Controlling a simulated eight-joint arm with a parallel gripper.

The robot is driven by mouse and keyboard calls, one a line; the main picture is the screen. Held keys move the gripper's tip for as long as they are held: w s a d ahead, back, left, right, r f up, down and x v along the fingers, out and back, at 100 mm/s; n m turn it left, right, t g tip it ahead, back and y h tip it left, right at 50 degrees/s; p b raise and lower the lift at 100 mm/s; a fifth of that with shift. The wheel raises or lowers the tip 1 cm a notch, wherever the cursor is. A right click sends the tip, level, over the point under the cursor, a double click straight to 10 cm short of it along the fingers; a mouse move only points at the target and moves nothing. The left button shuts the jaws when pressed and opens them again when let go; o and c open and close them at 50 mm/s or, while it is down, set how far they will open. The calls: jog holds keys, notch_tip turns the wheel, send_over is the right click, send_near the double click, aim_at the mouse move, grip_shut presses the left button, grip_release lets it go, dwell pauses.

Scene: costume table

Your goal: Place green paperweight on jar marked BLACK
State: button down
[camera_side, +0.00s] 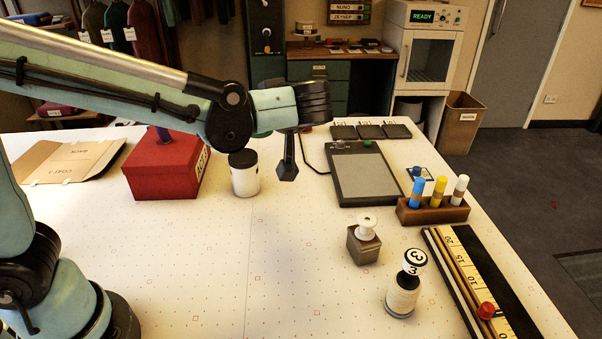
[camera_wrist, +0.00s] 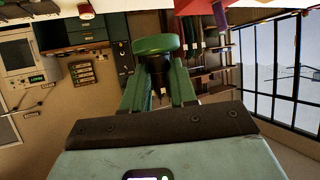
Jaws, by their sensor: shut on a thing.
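The green paperweight (camera_wrist: 157,44), a dark green rounded piece, is between the two fingers of my gripper (camera_wrist: 156,68) in the wrist view. The fingers are shut on it, up in the air. In the side view, a sliver of green (camera_side: 262,134) shows under my arm's end; I cannot tell whether it is the paperweight. A white jar with a black top (camera_side: 245,175) stands on the table, below and a little left of my arm's end. No marking on it can be read, so I cannot confirm that it is the jar marked BLACK.
A red box (camera_side: 160,172) stands left of the jar. A dark clipboard-like board (camera_side: 368,178) lies to the right, near a wooden holder with bottles (camera_side: 433,212). A spool on a metal block (camera_side: 364,240), a numbered spool (camera_side: 404,287) and a ruler (camera_side: 468,265) are nearer. The front-middle table is clear.

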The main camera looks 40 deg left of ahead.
jog(key=x, duration=0.8)
jog(key=s+f+x, duration=0.1)
jog(key=x, duration=0.4)
jog(key=shift+s+d, duration=0.1)
jog(key=shift+f, duration=2)
jog(key=shift+f, duration=0.15)
jog(key=c, duration=0.9)
grip_release()
